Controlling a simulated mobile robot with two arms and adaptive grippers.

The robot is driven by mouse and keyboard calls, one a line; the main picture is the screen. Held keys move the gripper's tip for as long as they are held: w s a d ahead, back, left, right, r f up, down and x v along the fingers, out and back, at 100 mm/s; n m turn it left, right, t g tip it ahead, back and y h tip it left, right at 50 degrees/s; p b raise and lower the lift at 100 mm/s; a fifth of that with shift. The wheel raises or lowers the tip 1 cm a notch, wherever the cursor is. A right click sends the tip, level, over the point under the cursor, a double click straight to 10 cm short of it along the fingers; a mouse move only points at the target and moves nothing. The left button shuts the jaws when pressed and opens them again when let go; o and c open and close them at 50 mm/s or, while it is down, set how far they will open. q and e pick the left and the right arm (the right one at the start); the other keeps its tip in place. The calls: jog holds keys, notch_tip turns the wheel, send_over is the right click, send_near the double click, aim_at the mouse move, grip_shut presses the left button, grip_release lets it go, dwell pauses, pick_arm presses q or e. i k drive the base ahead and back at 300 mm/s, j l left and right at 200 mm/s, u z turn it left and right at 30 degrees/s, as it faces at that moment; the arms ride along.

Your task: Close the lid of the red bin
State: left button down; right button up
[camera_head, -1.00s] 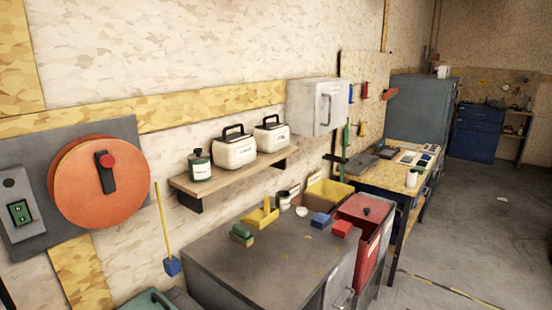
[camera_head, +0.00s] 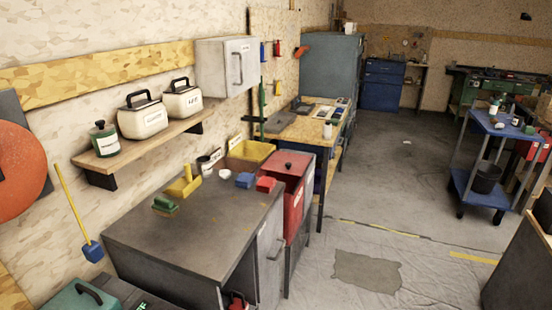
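A red bin (camera_head: 296,212) stands at the right end of the grey cabinet, before the wooden workbench. A red top with a dark knob (camera_head: 288,166) shows on it. This top looks roughly flat, but at this distance I cannot tell whether it is fully shut. Another red object (camera_head: 237,301) is partly visible low at the cabinet's front, cut off by the bottom edge. Neither of my grippers is in view.
The grey cabinet (camera_head: 190,235) carries a yellow bin (camera_head: 250,152) and small blue, red, green and yellow items. A wooden bench (camera_head: 305,122) stands behind. A blue cart (camera_head: 490,190) is at right. The sheeted floor (camera_head: 330,250) between is mostly clear.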

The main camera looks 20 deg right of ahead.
aim_at(294, 164)
jog(key=i+l+u, duration=0.15)
jog(key=i+l, duration=0.15)
jog(key=i+l+u, duration=0.1)
jog(key=i+l, duration=0.15)
jog(key=l, duration=0.15)
jog(key=i+l+u, duration=0.15)
jog(key=l, duration=0.25)
jog(key=i+l+u, duration=0.15)
jog(key=i+l, duration=0.15)
jog(key=l, duration=0.1)
